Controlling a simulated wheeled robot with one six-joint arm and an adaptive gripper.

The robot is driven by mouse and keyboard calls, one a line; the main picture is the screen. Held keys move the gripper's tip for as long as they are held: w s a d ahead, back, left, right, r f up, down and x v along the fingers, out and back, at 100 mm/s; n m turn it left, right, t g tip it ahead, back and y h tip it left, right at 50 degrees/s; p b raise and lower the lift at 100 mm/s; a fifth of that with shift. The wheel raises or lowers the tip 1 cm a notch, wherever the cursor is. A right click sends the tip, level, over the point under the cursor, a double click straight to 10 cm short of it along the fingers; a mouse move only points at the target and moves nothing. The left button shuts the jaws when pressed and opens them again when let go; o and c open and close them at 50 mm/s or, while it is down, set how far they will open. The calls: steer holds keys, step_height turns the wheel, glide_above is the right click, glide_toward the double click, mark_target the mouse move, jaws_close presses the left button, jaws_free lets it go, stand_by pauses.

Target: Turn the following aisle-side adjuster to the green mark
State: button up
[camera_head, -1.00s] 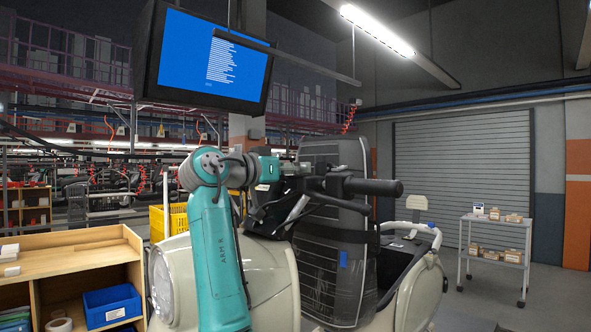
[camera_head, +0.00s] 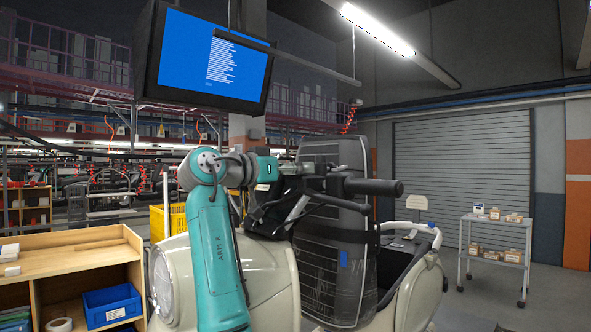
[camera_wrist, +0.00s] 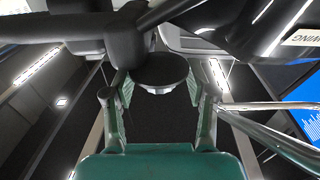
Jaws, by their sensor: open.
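In the wrist view a dark round disc (camera_wrist: 162,72), seemingly a knob, sits between the two fingers of my gripper (camera_wrist: 157,92). The fingers are apart, one on each side, with green inner pads; whether they touch the disc I cannot tell. In the head view my gripper (camera_head: 290,186) is beside the dark handlebar (camera_head: 372,187) of a cream scooter (camera_head: 270,275). Its fingertips are hard to make out there. No green mark can be made out in either view, and the adjuster cannot be clearly identified in the head view.
Dark bars (camera_wrist: 90,30) cross close above the disc in the wrist view. The wrapped dark panel (camera_head: 325,285) stands behind the handlebar. A wooden shelf (camera_head: 70,247) with a blue bin (camera_head: 112,305) is at left. A trolley (camera_head: 496,228) stands on open floor at right.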

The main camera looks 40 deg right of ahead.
steer(key=shift+a, duration=0.1)
steer(key=a, duration=1.1)
steer(key=shift+w+a+f, duration=0.15)
steer(key=shift+w+a, duration=0.25)
steer(key=shift+w, duration=0.05)
